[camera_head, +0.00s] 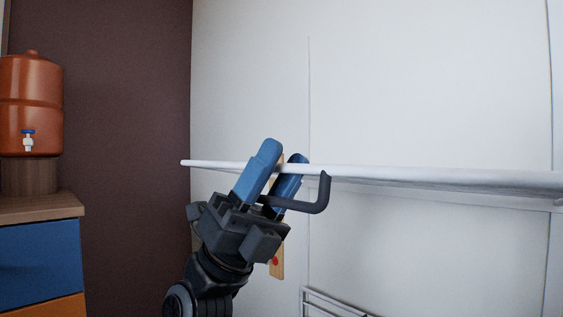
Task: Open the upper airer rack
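The upper airer rack (420,173) shows edge-on as a long, thin white panel standing out from the white wall, level with my fingertips. Its dark grey bent handle (318,198) hangs below the panel. My gripper (278,165) has two blue fingers pointing up and right, with a narrow gap between them. The handle's bar passes behind the left finger and in front of the right finger's base, so it lies between them. I cannot tell whether both fingers press on it. The handle's left end is hidden by my gripper.
A lower wire rack (335,302) shows at the bottom edge. A wooden strip with a red dot (275,262) is partly hidden behind my gripper. At left, a clay water dispenser (30,105) stands on a wooden-topped cabinet (42,208). The wall above the panel is bare.

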